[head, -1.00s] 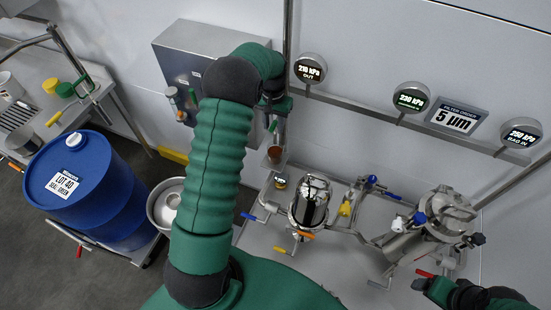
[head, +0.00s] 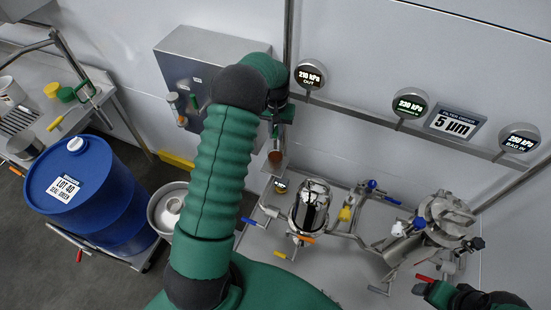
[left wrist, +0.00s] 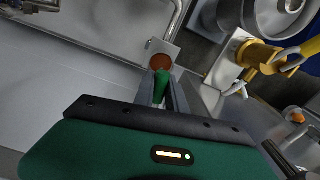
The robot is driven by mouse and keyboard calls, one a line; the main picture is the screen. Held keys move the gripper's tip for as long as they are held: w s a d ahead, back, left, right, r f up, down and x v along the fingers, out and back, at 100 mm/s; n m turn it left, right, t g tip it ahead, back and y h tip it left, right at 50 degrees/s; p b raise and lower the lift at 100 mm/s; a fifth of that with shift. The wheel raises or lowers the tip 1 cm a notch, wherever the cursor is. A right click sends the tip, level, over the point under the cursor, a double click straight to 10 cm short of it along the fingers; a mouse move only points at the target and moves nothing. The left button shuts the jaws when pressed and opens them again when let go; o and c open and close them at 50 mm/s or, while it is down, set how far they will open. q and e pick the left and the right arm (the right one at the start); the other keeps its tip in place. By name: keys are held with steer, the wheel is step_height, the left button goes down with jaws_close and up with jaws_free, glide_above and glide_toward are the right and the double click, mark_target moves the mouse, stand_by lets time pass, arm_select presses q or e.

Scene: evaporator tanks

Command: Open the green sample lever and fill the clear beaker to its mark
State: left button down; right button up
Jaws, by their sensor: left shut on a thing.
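My left gripper (head: 279,113) hangs beside the wall pipe at the end of my raised arm. In the left wrist view its fingers (left wrist: 164,94) are shut on the green sample lever (left wrist: 161,84). The lever's green tip also shows below the gripper in the head view (head: 274,131). Just below is a small beaker (head: 275,157) with reddish-brown contents on a metal holder. In the left wrist view the brown contents (left wrist: 163,55) show just beyond the fingertips. The fill mark cannot be made out. My right gripper (head: 428,287) is at the lower right near a red handle; its jaws are unclear.
A steel filter housing (head: 312,207) with blue, orange and yellow handles stands right of the beaker. A second steel vessel (head: 445,217) is farther right. A blue drum (head: 90,205) and steel bowl (head: 166,207) are at left. Pressure gauges (head: 310,75) line the wall rail.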

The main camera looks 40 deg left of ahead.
arm_select(q)
steer(key=shift+w+d+r+n+p, duration=0.15)
steer(key=shift+d+n+p, duration=0.15)
steer(key=shift+n, duration=0.4)
steer(key=shift+a+p, duration=0.15)
steer(key=shift+p, duration=0.9)
steer(key=m, duration=0.1)
steer(key=a+m, duration=0.1)
steer(key=m, duration=0.1)
steer(key=shift+s+a+f, duration=0.1)
steer(key=shift+s+f, duration=0.1)
steer(key=shift+s, duration=0.15)
steer(key=c, duration=1.3)
jaws_free()
